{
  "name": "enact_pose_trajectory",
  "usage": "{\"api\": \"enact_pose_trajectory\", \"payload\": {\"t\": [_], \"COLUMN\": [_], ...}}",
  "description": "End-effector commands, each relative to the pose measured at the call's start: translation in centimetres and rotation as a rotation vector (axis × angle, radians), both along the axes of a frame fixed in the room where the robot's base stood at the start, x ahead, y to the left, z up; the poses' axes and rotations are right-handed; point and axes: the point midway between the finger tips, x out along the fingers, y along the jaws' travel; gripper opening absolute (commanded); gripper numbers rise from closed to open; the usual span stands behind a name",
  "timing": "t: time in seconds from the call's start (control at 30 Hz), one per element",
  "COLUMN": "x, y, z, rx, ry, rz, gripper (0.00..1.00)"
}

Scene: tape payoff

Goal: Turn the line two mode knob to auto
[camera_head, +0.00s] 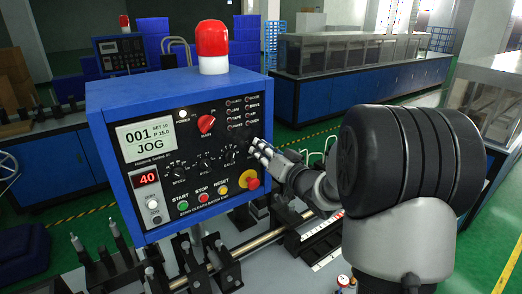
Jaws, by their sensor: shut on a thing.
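The blue control box (98,97) has a black front panel and stands at the left centre. Its screen (147,139) reads 001 and JOG. A red rotary knob (206,124) sits at the panel's upper middle, and a row of small black knobs (203,160) runs below it. The knob's pointer and label cannot be read. No line number is readable on the box.
A red emergency button (252,183) on a yellow base sits just below my gripper. Start, stop and reset buttons (203,198) line the lower panel. A red beacon (211,40) tops the box. A similar panel (120,50) stands behind. Rails and shafts (250,245) lie below.

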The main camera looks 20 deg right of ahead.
Motion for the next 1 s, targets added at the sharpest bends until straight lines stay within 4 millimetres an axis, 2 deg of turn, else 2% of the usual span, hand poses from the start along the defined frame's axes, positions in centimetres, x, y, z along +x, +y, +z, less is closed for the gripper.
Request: {"api": "enact_pose_trajectory", "payload": {"t": [0.37, 1.0], "x": [-0.01, -0.14], "y": [0.12, 0.83], "z": [-0.13, -0.2], "rx": [-0.093, -0.647], "ry": [-0.019, -0.127], "rz": [0.0, 0.0], "gripper": [0.0, 0.0]}}
